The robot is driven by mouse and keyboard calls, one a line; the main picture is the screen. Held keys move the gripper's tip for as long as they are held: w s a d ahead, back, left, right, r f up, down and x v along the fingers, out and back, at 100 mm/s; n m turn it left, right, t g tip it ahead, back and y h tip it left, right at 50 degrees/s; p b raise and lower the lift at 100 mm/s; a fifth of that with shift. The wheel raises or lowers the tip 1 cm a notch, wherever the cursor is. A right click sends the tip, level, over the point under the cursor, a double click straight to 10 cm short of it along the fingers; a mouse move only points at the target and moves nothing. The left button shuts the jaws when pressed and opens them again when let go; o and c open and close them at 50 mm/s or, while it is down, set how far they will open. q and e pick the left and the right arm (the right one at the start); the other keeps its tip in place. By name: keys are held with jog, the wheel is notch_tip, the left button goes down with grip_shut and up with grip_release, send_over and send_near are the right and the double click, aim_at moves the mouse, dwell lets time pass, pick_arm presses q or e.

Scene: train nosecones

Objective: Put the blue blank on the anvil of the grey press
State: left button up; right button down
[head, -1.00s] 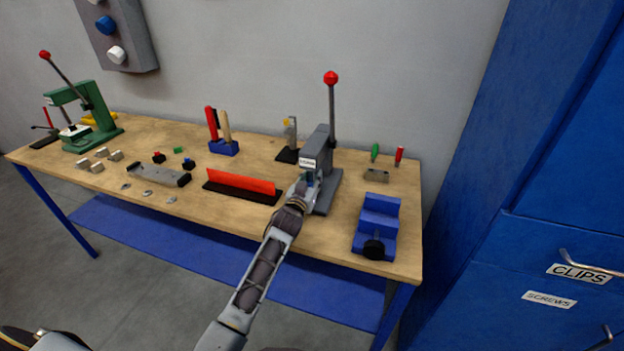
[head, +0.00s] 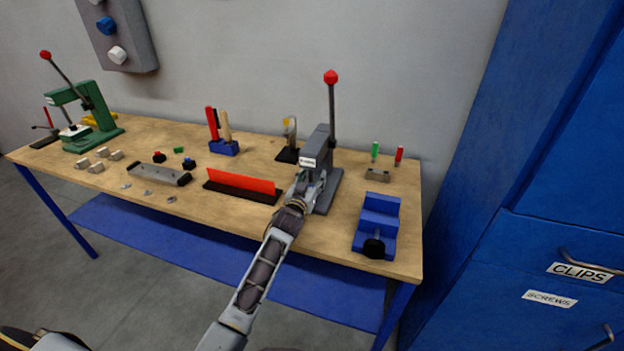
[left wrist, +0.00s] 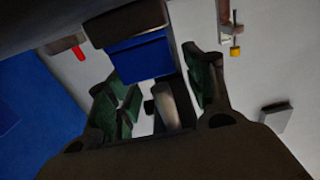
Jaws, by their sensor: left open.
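The grey press (head: 320,150), with its red-knobbed lever, stands on the bench right of centre. My left gripper (head: 309,182) is at its front, by the opening below the ram. In the left wrist view, which is upside down, its two green-padded fingers (left wrist: 157,84) are apart with nothing pinched between them. The blue blank (left wrist: 143,58) is just beyond the fingers. It appears to sit against the dark anvil (left wrist: 125,22); exact contact is hard to tell. In the head view the blank is not clearly visible. My right gripper is not in view.
A blue vise (head: 378,222) stands right of the press, a red bar on a dark base (head: 240,184) left of it. A green press (head: 90,120) is at the far left. A blue cabinet (head: 560,190) stands beyond the bench's right end.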

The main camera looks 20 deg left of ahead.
pick_arm(q)
jog(key=shift+s+f, duration=0.1)
jog(key=shift+f, duration=0.8)
jog(key=shift+r+p, duration=0.4)
jog(key=shift+r, duration=0.25)
jog(key=shift+s+f, duration=0.15)
jog(key=shift+s, duration=0.85)
jog(key=shift+s+a+r, duration=0.1)
jog(key=shift+s+r, duration=0.05)
jog(key=shift+s, duration=0.4)
jog(key=shift+s+r, duration=0.15)
jog(key=shift+s, duration=0.35)
jog(key=shift+s+r, duration=0.15)
jog(key=shift+s, duration=1.65)
jog(key=shift+s+a, duration=0.1)
jog(key=shift+s, duration=1.85)
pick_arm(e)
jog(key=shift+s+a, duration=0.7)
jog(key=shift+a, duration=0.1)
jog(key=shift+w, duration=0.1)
